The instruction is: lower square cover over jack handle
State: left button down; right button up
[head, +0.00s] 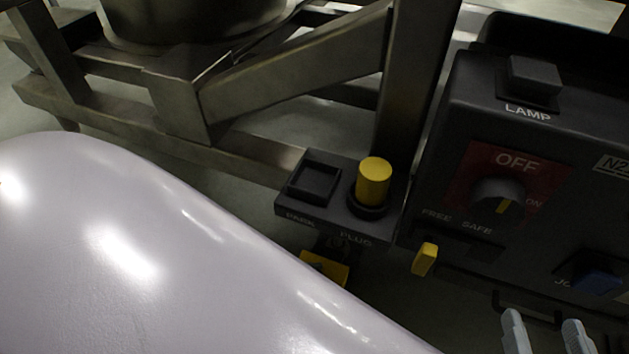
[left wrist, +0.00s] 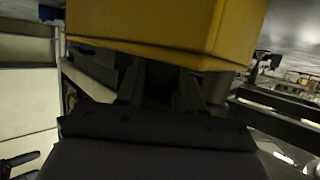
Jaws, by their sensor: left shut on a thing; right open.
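The yellow square cover (left wrist: 165,25) fills the top of the left wrist view. My left gripper (left wrist: 160,82) is shut on it from below in that picture. In the head view my pale left arm hides the left gripper. A small yellow piece (head: 325,267) shows at that arm's edge, below a dark bracket; I cannot tell if it is the cover. I cannot make out the jack handle in either view. My right gripper (head: 543,332) is open and empty at the bottom right of the head view, in front of the console.
The bracket (head: 333,208) has a square PARK recess and a yellow cylinder (head: 374,182) upright in the PLUG socket. The dark console (head: 450,170) at right carries a knob, a yellow lever (head: 425,259) and a blue button (head: 597,280). A metal frame (head: 290,75) stands behind.

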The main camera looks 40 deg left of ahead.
pick_arm(q)
jog(key=shift+s+a+f, duration=0.1)
jog(key=shift+s, duration=0.05)
dwell(0.7)
jog(key=c, duration=0.6)
grip_release()
jog(key=shift+c, duration=0.2)
jog(key=shift+s+a, duration=0.1)
jog(key=shift+s, duration=0.05)
jog(key=p+v, duration=0.3)
jog(key=v, duration=0.3)
jog(key=shift+s+a, duration=0.15)
jog(key=shift+s, duration=0.2)
pick_arm(e)
jog(key=shift+w+a+f+m+g+y, duration=0.1)
jog(key=shift+w+a+m+g+y, duration=0.15)
jog(key=shift+a+g, duration=0.2)
jog(key=shift+w+a+f+m+g+y, duration=0.15)
jog(key=shift+a+m+g, duration=0.1)
jog(key=shift+a+g, duration=0.15)
